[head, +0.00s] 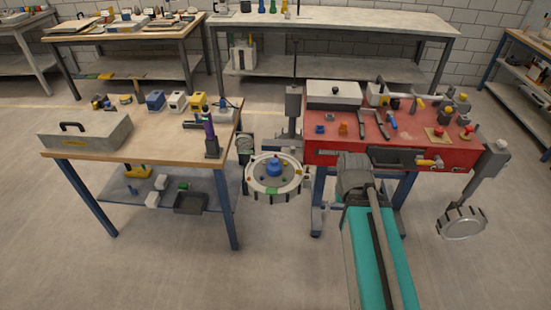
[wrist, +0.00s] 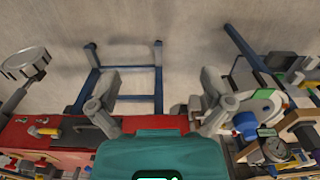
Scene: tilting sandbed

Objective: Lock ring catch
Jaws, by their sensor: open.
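A round pale ring unit (head: 252,185) with a blue dome in its middle hangs between the wooden table and the red bench in the head view. A green piece and several small coloured parts sit on its rim. It also shows partly at the right of the wrist view, with the blue dome (wrist: 245,122). I cannot make out which part is the catch or how it stands. My gripper (wrist: 157,88) is open and empty, its two fingers wide apart before the floor and blue legs. The ring unit lies right of the fingers. In the head view my arm hides the gripper.
The red bench (head: 325,143) carries handles, knobs and a grey box. A round metal pan (head: 461,224) hangs at its right. The wooden table (head: 90,155) at left holds a grey case and coloured blocks. The floor in front of the ring unit is clear.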

